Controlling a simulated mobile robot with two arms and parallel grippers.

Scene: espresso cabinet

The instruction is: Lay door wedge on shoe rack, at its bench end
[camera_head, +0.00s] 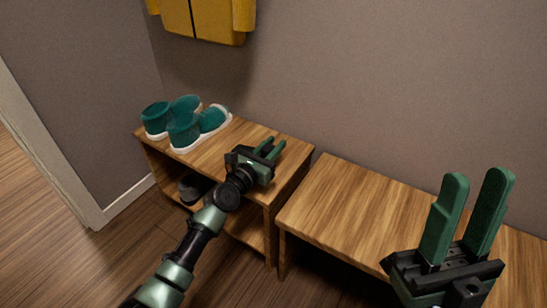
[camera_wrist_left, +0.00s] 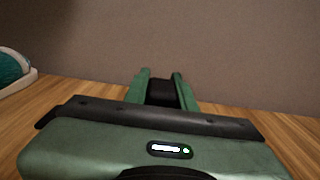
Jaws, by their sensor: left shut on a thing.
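The shoe rack (camera_head: 225,140) is a wooden unit with an open lower shelf, left of the bench (camera_head: 345,205). My left gripper (camera_head: 271,147) is over the rack's top at the bench end, its fingers pointing toward the wall. In the left wrist view, my left gripper (camera_wrist_left: 159,74) is shut on a small dark block, the door wedge (camera_wrist_left: 162,92). The wedge is hard to make out in the head view. Whether it touches the rack top I cannot tell. My right gripper (camera_head: 472,195) is open and empty, in front of the bench's right part.
Teal shoes with white soles (camera_head: 186,124) stand on the rack's left part; one shows in the left wrist view (camera_wrist_left: 12,70). A dark shoe (camera_head: 192,188) lies on the lower shelf. The bench's visible top is clear.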

